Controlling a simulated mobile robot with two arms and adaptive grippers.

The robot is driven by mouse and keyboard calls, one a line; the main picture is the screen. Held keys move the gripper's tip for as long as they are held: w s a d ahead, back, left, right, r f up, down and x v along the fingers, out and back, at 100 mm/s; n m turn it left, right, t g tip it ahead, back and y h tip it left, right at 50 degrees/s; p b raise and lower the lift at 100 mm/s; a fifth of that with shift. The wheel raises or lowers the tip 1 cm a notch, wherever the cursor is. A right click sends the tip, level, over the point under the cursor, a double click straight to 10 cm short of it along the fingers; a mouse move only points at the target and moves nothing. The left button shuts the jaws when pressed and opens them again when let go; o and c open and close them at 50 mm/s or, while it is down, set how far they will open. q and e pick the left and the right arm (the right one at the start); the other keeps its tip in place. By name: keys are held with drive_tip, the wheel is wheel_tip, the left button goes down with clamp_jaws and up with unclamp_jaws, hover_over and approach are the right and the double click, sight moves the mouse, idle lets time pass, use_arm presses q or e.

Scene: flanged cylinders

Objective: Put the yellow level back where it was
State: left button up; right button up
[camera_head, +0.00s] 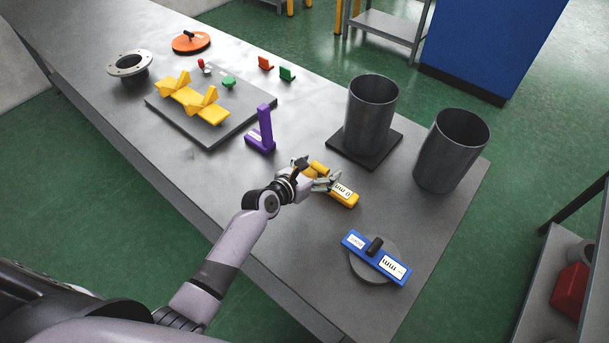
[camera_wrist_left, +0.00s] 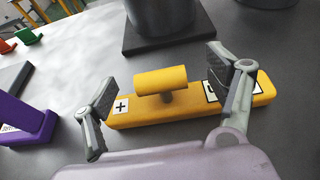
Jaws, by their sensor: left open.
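The yellow level (camera_head: 345,196) lies flat on the grey table, in front of the dark square plate under a cylinder. In the left wrist view the yellow level (camera_wrist_left: 187,119) shows a raised yellow handle and white labels, one with a plus sign. My left gripper (camera_head: 315,178) is over the level in the head view. In the wrist view my left gripper (camera_wrist_left: 165,100) is open, its fingers spread on either side of the handle and apart from it. My right gripper is not in view.
A blue level (camera_head: 376,257) sits on a grey disc at right. Two dark cylinders (camera_head: 371,110) (camera_head: 452,150) stand behind. A purple angle piece (camera_head: 262,133) stands left of the gripper. Yellow V-blocks (camera_head: 192,100) rest on a grey plate further left.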

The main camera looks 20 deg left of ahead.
use_arm(q)
drive_tip(key=v, duration=1.1)
drive_tip(key=shift+s, duration=0.15)
